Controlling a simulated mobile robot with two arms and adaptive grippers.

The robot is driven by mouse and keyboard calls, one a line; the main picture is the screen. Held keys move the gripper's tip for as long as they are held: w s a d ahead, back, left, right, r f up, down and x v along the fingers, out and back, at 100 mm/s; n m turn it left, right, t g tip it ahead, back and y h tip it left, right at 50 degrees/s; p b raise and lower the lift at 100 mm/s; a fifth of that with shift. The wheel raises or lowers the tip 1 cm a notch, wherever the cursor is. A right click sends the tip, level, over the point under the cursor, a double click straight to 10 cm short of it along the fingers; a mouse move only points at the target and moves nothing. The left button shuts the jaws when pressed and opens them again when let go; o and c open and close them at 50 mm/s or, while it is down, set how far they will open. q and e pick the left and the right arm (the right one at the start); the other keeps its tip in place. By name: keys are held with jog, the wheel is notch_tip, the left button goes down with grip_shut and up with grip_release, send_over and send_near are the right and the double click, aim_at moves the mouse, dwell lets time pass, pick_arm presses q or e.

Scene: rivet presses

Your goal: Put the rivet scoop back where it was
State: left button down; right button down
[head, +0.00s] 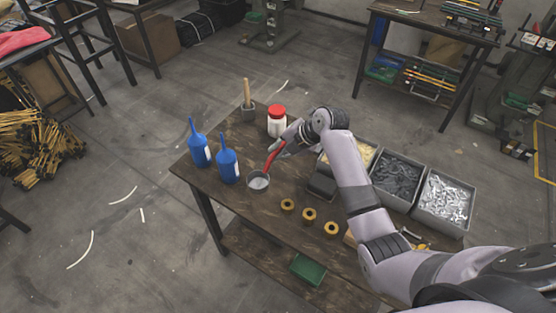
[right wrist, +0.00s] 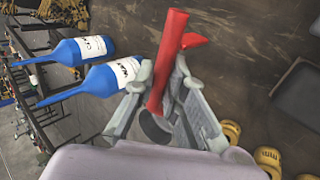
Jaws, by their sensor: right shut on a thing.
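The rivet scoop has a red handle (head: 271,161) and a round grey cup (head: 258,181). My right gripper (head: 282,146) is shut on the handle, with the cup hanging down at the near left part of the table. I cannot tell whether the cup touches the tabletop. In the right wrist view the red handle (right wrist: 168,62) stands between the fingers (right wrist: 155,95), and the cup is partly hidden by the gripper. Three grey bins stand at the right of the table: one with pale pieces (head: 366,157), one with dark rivets (head: 398,178), one with silver rivets (head: 445,200). My left gripper is out of view.
Two blue bottles (head: 200,152) (head: 228,166) stand left of the scoop. A white jar with a red lid (head: 277,122) and a wooden-handled tool (head: 247,96) stand behind. Several brass rings (head: 309,214) lie in front. A dark tray (head: 321,187) is right of the scoop.

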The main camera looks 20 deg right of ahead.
jog(key=shift+f, duration=0.7)
notch_tip(320, 180, down, 4)
jog(key=shift+r+p, duration=0.2)
jog(key=shift+p, duration=0.1)
jog(key=shift+f, duration=0.25)
jog(key=c, duration=1.6)
grip_release()
jog(key=shift+c, duration=0.2)
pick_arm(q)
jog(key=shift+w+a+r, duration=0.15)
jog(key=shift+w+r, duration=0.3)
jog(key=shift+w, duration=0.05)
pick_arm(e)
jog(key=shift+d, duration=0.1)
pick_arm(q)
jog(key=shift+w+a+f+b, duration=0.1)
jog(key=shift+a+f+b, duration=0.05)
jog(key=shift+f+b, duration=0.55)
pick_arm(e)
jog(key=v, duration=1.2)
